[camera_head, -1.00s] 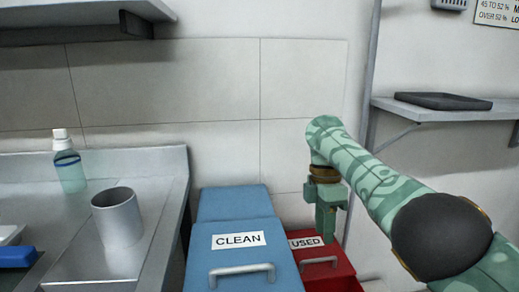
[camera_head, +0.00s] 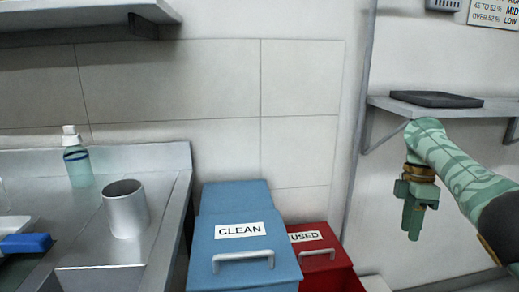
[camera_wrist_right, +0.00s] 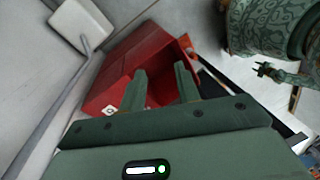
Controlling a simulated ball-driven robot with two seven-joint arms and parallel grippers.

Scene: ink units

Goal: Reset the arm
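My right arm, green and patterned, comes in from the right in the head view. Its gripper (camera_head: 413,222) points down in front of the wall, right of the red bin labelled USED (camera_head: 325,260) and below the wall shelf. In the right wrist view the two fingers (camera_wrist_right: 161,80) stand apart with nothing between them, and the red bin (camera_wrist_right: 130,57) lies beyond them. My left gripper is in neither view.
A blue bin labelled CLEAN (camera_head: 240,281) stands left of the red one. A dark tray (camera_head: 436,99) lies on the right shelf (camera_head: 480,108).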

